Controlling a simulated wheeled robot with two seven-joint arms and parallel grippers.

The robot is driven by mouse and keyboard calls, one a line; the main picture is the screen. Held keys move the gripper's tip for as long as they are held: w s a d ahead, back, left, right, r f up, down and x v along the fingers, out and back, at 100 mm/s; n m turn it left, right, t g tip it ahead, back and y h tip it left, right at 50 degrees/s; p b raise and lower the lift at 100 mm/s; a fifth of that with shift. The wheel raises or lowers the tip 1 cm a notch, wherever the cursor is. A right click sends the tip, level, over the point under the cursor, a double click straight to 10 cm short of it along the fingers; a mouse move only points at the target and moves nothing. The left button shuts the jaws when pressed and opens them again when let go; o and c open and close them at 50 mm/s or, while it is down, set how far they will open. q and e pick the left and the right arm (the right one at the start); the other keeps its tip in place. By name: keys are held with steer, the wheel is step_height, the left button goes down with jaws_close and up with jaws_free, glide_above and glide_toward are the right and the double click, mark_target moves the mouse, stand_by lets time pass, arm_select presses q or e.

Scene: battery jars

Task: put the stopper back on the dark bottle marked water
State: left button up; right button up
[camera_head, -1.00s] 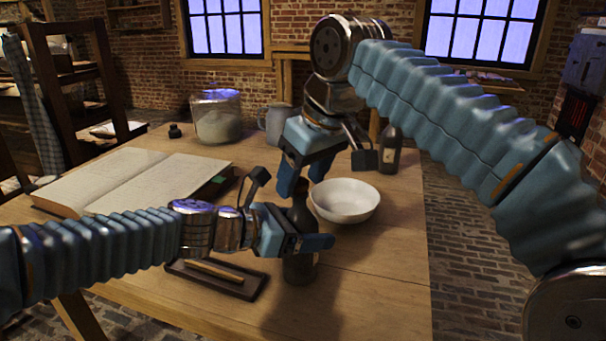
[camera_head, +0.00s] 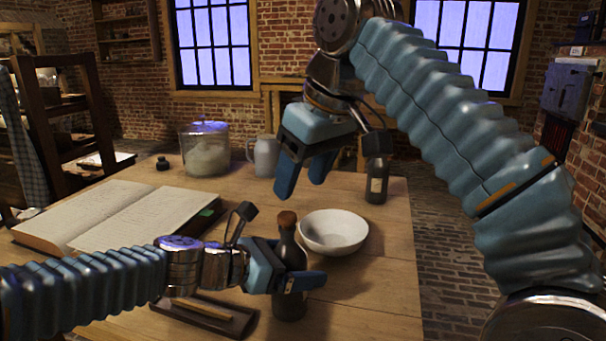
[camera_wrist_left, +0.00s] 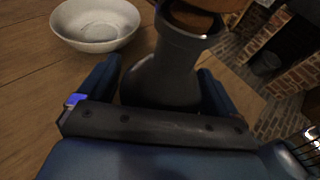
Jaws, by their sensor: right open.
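A dark bottle (camera_head: 290,255) stands upright on the table, with a brown cork stopper (camera_head: 288,218) at its mouth. My left gripper (camera_head: 300,283) has its fingers on both sides of this bottle and looks shut on it. In the left wrist view the dark bottle (camera_wrist_left: 163,78) fills the space between the fingers, and the stopper (camera_wrist_left: 190,18) shows at the top of the neck, partly cut off. My right gripper (camera_head: 303,180) is open and empty, above and behind the stopper, apart from it. No label on the held bottle is readable here.
A white bowl (camera_head: 335,233) stands just right of the held bottle. A second dark bottle (camera_head: 376,182) with a pale label stands at the back right. A glass jar (camera_head: 206,150), a grey jug (camera_head: 264,157), an open book (camera_head: 110,217) and a dark tray (camera_head: 240,325) are also on the table.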

arm_select(q)
steer(key=shift+o, duration=0.3)
steer(key=p+v, duration=0.1)
steer(key=v, duration=1.2)
steer(key=shift+s+a+p, duration=0.15)
steer(key=shift+a+p, duration=0.2)
steer(key=shift+a, duration=0.05)
steer(key=shift+s, duration=0.1)
